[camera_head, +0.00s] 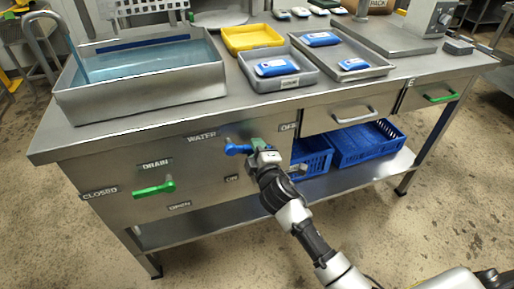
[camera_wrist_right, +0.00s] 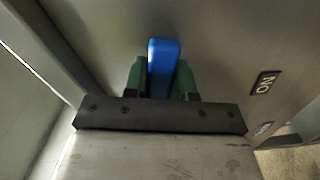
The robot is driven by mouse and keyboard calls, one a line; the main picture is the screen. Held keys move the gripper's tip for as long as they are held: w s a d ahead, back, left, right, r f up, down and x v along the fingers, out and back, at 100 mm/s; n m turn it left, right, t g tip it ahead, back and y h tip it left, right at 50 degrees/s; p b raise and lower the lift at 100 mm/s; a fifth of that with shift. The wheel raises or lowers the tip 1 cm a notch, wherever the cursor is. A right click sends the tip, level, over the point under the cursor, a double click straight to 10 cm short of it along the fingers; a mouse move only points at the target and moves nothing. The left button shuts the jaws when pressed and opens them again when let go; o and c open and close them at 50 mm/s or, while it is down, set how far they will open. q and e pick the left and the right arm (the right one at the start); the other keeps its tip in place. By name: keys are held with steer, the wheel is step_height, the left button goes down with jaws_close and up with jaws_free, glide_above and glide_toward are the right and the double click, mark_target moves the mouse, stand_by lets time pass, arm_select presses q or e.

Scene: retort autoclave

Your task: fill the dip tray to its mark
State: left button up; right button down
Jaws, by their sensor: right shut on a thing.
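The dip tray (camera_head: 140,104) is a large metal basin at the left of the bench, with blue water (camera_head: 150,60) in it. A dark blue band (camera_head: 150,42) runs along its back wall, just above the water. A curved spout (camera_head: 42,14) hangs over its left end, and a thin blue stream (camera_head: 76,58) falls from it into the tray. The blue water lever (camera_head: 236,149) is on the bench front, pointing left. My right gripper (camera_head: 258,149) is shut on this lever, also seen between the green fingers (camera_wrist_right: 163,80) in the wrist view. My left gripper is out of view.
A green drain lever (camera_head: 153,189) points left towards the CLOSED label (camera_head: 99,193). Grey trays (camera_head: 279,84) with blue packs and a yellow tray (camera_head: 252,37) stand on the bench. Blue crates (camera_head: 366,143) sit on the lower shelf. The floor in front is free.

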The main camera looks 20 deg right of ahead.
steer(key=shift+f, duration=0.15)
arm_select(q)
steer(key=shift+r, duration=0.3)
arm_select(e)
steer(key=c, duration=0.9)
jaws_free()
steer(key=shift+s, duration=0.3)
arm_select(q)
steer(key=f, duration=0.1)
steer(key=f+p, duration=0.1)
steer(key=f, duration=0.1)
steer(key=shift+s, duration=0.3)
arm_select(e)
steer(key=s, duration=1)
steer(key=shift+s+d, duration=0.1)
steer(key=shift+d, duration=0.05)
